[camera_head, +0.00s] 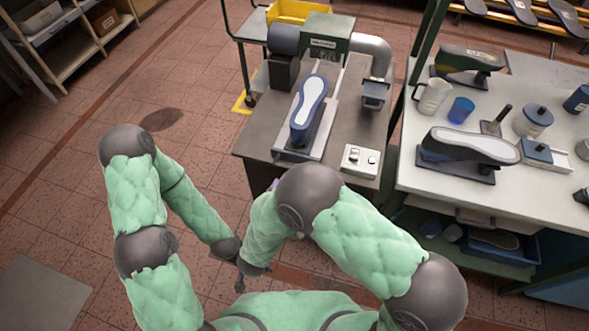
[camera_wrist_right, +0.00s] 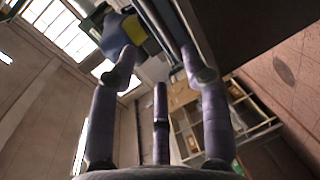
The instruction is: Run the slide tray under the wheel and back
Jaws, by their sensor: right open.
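The slide tray (camera_head: 331,118) is a pale metal plate on the machine bench. A shoe (camera_head: 308,102) with a white-and-blue sole lies sole up on it. The tray's far end runs toward the green wheel housing (camera_head: 327,36); the wheel itself cannot be made out. My right gripper (camera_wrist_right: 161,76) is open, with nothing between its fingers in the right wrist view. In the head view its arm hangs in front of the bench, apart from the tray.
A control box (camera_head: 361,160) sits at the bench's front right. A grey duct (camera_head: 372,52) curves beside the housing. The white side table (camera_head: 420,176) at right holds a shoe on a stand (camera_head: 470,146), a jug (camera_head: 433,96) and a blue cup (camera_head: 461,110).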

